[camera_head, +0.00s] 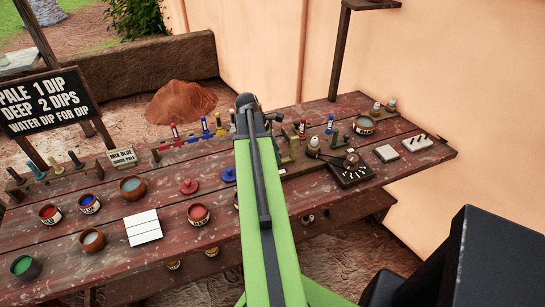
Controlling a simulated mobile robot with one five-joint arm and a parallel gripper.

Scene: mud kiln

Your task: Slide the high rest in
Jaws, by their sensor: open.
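I cannot pick out the high rest for certain. A small wooden stand (294,150) with posts is just right of my arm, partly hidden by it. Beside it a rod with a pale round knob (314,142) reaches toward a dark plate with pale marks (352,176), which has a round dark piece on top. My green arm rises through the middle of the view to a dark joint. My gripper does not show; the arm covers that part of the table.
The plank table (165,252) holds several paint pots, a white tile (143,228) and red and blue discs. Pale slabs (387,153) lie at right. A dip sign (46,102) stands at left, a pink wall behind. Bare planks show at front left.

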